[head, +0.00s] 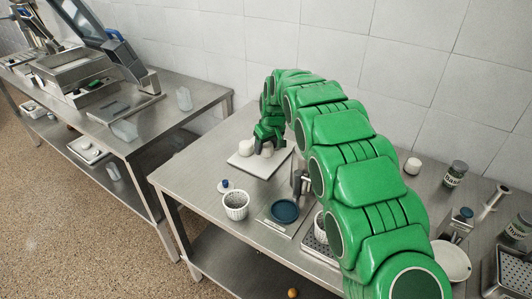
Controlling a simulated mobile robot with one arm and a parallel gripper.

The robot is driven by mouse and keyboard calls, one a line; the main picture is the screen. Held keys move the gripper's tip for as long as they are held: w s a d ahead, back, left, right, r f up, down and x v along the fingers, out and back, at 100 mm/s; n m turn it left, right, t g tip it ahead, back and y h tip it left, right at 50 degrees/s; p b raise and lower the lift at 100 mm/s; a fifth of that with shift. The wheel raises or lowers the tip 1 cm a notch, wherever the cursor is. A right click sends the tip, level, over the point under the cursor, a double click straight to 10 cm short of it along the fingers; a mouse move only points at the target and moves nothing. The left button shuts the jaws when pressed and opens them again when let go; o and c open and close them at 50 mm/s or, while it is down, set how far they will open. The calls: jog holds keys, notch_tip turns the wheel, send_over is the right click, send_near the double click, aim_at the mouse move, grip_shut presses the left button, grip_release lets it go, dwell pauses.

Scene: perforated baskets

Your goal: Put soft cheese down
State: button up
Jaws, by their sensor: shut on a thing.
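My green gripper (264,143) is low over a white board (262,167) on the steel table's far left part. It is shut on a small white soft cheese (266,152), which is partly hidden by the fingers. I cannot tell whether this cheese touches the board. Another white rounded piece (246,148) sits on the board just left of the gripper. A similar white piece (413,166) stands alone on the table, right of my arm.
A white perforated basket (235,206) and a tray with a blue disc (285,211) stand in front of the board. Jars (455,174) and a white plate (450,262) are at the right. A second steel table (170,110) with machines stands left, across a gap.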

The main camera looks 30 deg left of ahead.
aim_at(266, 152)
jog(key=shift+w+a+f, duration=0.1)
jog(key=shift+w+f, duration=0.05)
jog(key=shift+f, duration=1.7)
jog(key=o, duration=1.1)
jog(key=v, duration=1.1)
jog(key=shift+r, duration=0.6)
